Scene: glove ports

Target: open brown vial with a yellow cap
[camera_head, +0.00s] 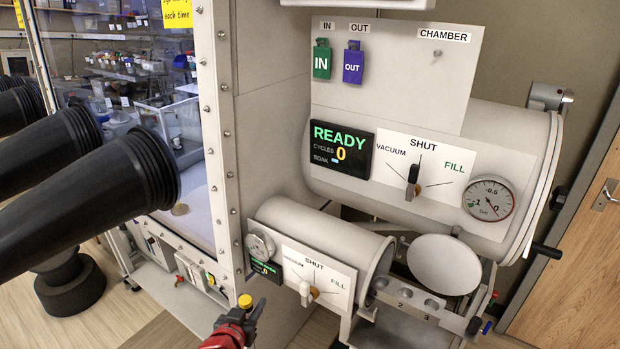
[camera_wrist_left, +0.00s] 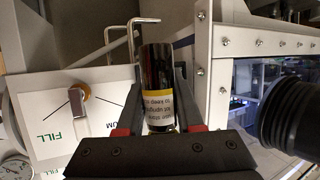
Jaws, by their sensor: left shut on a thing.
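My left gripper (camera_head: 248,318) reaches up from the bottom of the head view and is shut on the brown vial. The vial's yellow cap (camera_head: 245,300) shows just above the fingers. In the left wrist view the dark brown vial (camera_wrist_left: 157,62) sits between the two fingers of my left gripper (camera_wrist_left: 158,105). The cap is hidden in the wrist view, behind the gripper body. My right gripper is not in view.
The small chamber (camera_head: 322,238) has its round door (camera_head: 443,264) swung open and a tray with holes (camera_head: 405,293) out front. The large chamber (camera_head: 480,125) is above, its display reading READY. Black glove ports (camera_head: 100,185) jut out at left from the glovebox window.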

